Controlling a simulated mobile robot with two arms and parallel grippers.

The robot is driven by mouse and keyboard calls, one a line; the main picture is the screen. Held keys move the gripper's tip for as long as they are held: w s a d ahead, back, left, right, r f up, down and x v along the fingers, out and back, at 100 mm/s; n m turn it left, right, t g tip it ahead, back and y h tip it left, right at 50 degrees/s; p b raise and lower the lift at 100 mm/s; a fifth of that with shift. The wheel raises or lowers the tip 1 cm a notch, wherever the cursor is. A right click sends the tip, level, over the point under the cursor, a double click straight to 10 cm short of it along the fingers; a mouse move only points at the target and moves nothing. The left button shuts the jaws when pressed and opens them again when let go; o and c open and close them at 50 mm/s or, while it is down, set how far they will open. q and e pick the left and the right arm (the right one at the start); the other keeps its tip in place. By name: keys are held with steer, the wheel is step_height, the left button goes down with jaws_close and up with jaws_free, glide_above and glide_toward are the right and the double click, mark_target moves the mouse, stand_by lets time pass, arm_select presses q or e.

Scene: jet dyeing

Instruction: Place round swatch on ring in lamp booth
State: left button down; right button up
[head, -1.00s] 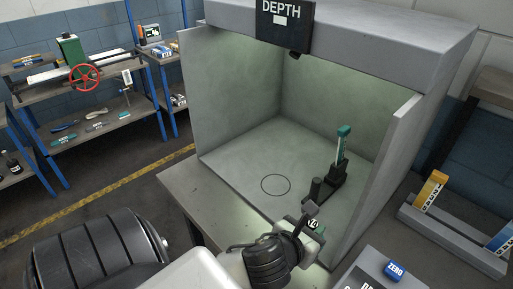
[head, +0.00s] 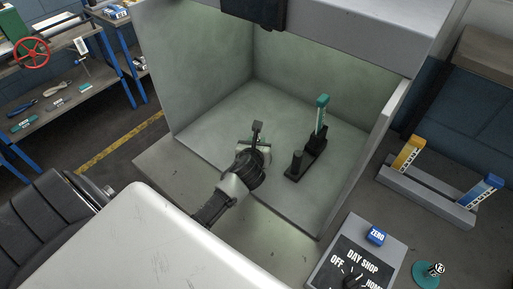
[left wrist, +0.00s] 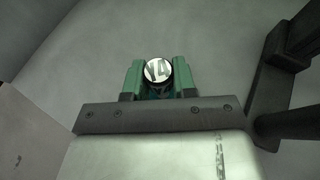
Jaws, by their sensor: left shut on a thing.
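My left gripper (head: 256,143) is inside the lamp booth (head: 205,105), over the booth floor. In the left wrist view its green fingers (left wrist: 158,80) are shut on the knob of the round swatch (left wrist: 158,69), whose white top reads Y4. The swatch's disc is mostly hidden below the knob and fingers. The ring drawn on the booth floor is hidden now, behind my gripper and wrist in the head view. I cannot tell whether the swatch touches the floor. My right gripper is out of view.
A dark stand with a teal-topped upright strip (head: 321,115) is right of my gripper in the booth. Outside stand a control box (head: 350,262), a teal disc with a labelled knob (head: 428,272) and a grey rack (head: 427,196) with yellow and blue strips.

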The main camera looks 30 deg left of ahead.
arm_select(q)
steer(key=shift+d+f, duration=0.1)
steer(key=shift+f, duration=0.65)
steer(key=shift+s+f, duration=0.1)
steer(key=shift+f, duration=0.35)
steer(key=c, duration=1.2)
jaws_free()
steer(key=shift+c, duration=0.2)
steer(key=o, duration=0.3)
steer(key=shift+o, duration=0.2)
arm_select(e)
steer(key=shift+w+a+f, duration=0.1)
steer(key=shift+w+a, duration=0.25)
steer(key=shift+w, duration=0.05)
arm_select(q)
steer(key=shift+r, duration=0.15)
